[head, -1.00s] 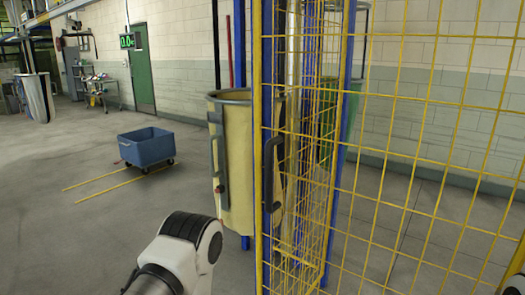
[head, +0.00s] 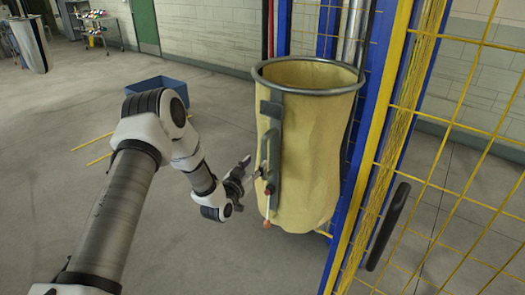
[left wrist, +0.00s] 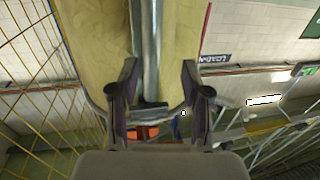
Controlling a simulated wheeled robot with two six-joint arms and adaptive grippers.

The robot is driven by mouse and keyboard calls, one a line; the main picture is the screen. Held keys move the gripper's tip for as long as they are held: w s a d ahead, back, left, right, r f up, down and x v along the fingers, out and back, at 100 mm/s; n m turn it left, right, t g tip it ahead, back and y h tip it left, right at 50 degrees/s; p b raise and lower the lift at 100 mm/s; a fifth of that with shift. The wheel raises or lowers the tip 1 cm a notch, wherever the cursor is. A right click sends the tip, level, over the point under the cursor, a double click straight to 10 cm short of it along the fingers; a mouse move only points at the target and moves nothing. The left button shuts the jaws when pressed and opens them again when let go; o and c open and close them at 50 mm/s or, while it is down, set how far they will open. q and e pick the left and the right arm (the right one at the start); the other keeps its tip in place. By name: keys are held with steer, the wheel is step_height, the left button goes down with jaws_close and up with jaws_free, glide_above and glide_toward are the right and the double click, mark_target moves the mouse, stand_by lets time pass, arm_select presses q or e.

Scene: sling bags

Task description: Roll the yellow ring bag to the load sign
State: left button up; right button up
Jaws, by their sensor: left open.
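The yellow ring bag (head: 315,165) hangs upright under a grey metal ring beside the blue posts. A grey vertical handle (head: 275,150) runs down its side. My left gripper (head: 252,176) is open beside the handle. In the left wrist view the handle (left wrist: 146,45) runs between my two spread fingertips (left wrist: 160,82); I cannot tell whether they touch it. A small sign (left wrist: 214,60) with load-like lettering shows upside down on the wall there. My right gripper is not in view.
A yellow mesh gate (head: 470,200) with a black handle (head: 388,226) stands close on the right. A blue cart (head: 155,85) sits behind my left arm, near yellow floor lines (head: 92,142). The grey floor (head: 60,180) to the left is open.

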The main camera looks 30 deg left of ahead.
mark_target(264, 157)
arm_select(q)
steer(key=w, duration=0.3)
steer(key=w+p, duration=0.1)
steer(key=w, duration=0.1)
steer(key=shift+d+r, duration=0.4)
steer(key=shift+w+a+f, duration=0.15)
steer(key=shift+a+f, duration=0.15)
steer(key=shift+a, duration=0.15)
steer(key=shift+d+r, duration=0.2)
steer(key=shift+d, duration=0.1)
jaws_close()
